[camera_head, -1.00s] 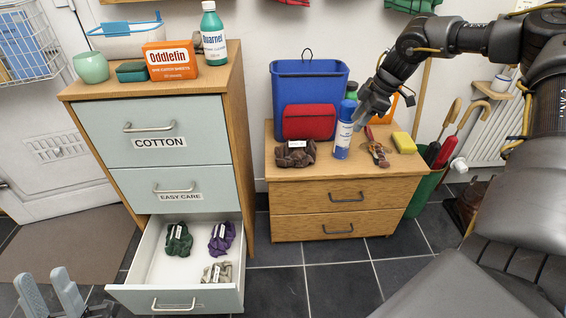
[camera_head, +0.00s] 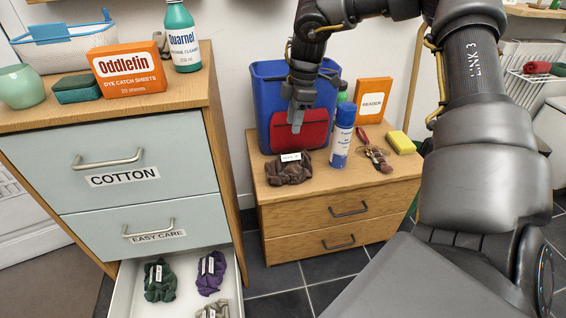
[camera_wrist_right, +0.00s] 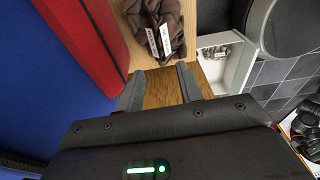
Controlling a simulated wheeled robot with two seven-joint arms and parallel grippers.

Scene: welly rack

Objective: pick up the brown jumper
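The brown jumper (camera_head: 288,168) is a small folded dark-brown bundle with a white label. It lies on the left front part of the low wooden cabinet top (camera_head: 315,184). My right gripper (camera_head: 296,118) is above and behind it, in front of the red pouch. In the right wrist view, the jumper (camera_wrist_right: 158,27) lies beyond the fingertips, apart from them. The right gripper (camera_wrist_right: 159,82) is open there with nothing between its fingers. My left gripper is out of view.
A blue bin (camera_head: 268,88) and red pouch (camera_head: 300,132) stand behind the jumper. A blue-and-white spray can (camera_head: 342,137) stands to its right, with a yellow sponge (camera_head: 401,142) farther right. At left, an open drawer (camera_head: 128,290) holds several folded garments.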

